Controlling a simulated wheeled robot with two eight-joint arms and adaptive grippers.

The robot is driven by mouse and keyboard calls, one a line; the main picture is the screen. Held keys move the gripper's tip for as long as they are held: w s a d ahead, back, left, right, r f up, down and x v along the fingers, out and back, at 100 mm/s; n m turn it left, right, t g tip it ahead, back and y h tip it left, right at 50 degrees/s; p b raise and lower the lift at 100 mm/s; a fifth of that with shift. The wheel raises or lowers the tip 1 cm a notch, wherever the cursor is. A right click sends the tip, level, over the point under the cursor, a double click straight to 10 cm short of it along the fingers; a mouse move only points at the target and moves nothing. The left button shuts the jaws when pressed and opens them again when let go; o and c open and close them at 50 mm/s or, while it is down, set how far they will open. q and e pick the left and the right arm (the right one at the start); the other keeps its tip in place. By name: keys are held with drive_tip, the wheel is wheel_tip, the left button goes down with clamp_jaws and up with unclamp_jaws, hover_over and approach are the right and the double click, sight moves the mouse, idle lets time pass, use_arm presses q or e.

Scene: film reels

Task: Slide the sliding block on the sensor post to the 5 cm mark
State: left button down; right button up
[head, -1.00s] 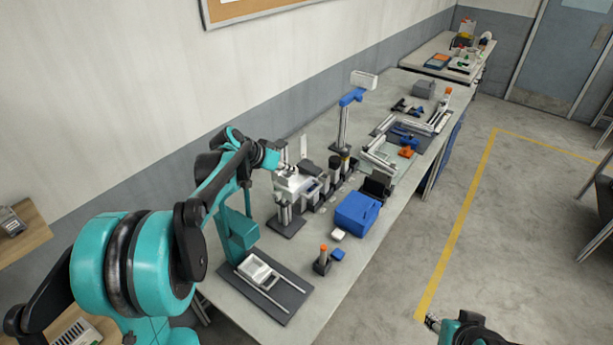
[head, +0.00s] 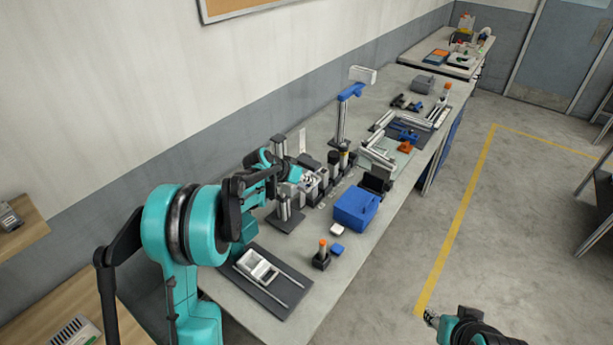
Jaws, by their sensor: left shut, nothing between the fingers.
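A silver post stand (head: 284,205) on a black base stands near the wall side of the long table, left of the middle in the head view. A second, taller post (head: 342,125) with a blue bracket (head: 352,92) and a pale head stands farther back. I cannot tell which one is the sensor post. The sliding block and any centimetre marks are too small or hidden to make out. My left gripper (head: 311,180) is shut and empty beside the silver stand; my arm hides part of it. My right gripper (head: 431,318) is low over the floor, away from the table; its finger opening is unclear.
A blue box (head: 356,208) and a small black holder with an orange top (head: 322,255) lie in front. A dark plate with a white tray (head: 257,267) is near the table's front end. Dark cylinders (head: 334,163) crowd the area beside the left gripper.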

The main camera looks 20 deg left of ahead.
use_arm(q)
drive_tip(key=shift+f, duration=0.1)
wheel_tip(320, 180, down, 11)
drive_tip(key=b, duration=0.8)
drive_tip(key=shift+s+r, duration=0.2)
